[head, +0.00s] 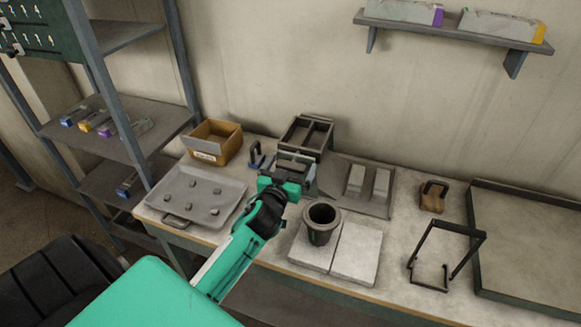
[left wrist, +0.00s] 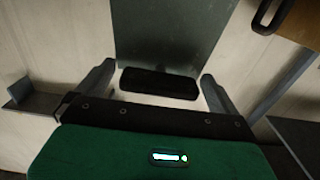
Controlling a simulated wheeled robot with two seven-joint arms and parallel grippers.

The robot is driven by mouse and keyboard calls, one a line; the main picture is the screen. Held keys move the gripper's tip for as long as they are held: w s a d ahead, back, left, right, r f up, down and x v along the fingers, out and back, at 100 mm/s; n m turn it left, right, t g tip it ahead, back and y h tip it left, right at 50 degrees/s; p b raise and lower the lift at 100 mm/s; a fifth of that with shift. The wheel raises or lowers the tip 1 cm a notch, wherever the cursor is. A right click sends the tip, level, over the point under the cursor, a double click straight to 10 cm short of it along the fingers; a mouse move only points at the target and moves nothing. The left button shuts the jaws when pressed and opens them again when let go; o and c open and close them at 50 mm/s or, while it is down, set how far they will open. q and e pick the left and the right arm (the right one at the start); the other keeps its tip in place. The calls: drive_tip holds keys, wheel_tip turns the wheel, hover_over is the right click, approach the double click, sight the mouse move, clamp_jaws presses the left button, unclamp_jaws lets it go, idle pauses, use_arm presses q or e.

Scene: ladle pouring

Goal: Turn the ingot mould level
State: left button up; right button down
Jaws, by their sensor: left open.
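A dark grey metal mould (head: 318,125) with two long hollows stands at the back of the bench near the wall. It looks tilted in the head view, though its exact angle is hard to tell. My left gripper (head: 295,163) is open just in front of it and hides its near side. In the left wrist view the open fingers (left wrist: 157,85) stand either side of a dark bar (left wrist: 158,84). A flat grey plate (left wrist: 172,35) rises beyond the bar; I cannot tell whether both belong to the mould. No contact shows. My right gripper is out of view.
A dark crucible (head: 322,214) stands on pale slabs (head: 357,254). A grey tray (head: 232,188) holds several small lumps. An orange box (head: 205,148), a sheet with two pale bars (head: 378,208), a brown block (head: 432,197) and a black frame (head: 466,232) are also on the bench.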

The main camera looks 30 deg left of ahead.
use_arm(q)
drive_tip(key=shift+s+f, duration=0.1)
drive_tip(key=shift+s, duration=0.2)
drive_tip(key=b+v, duration=0.3)
drive_tip(key=v, duration=1)
drive_tip(key=shift+s, duration=0.1)
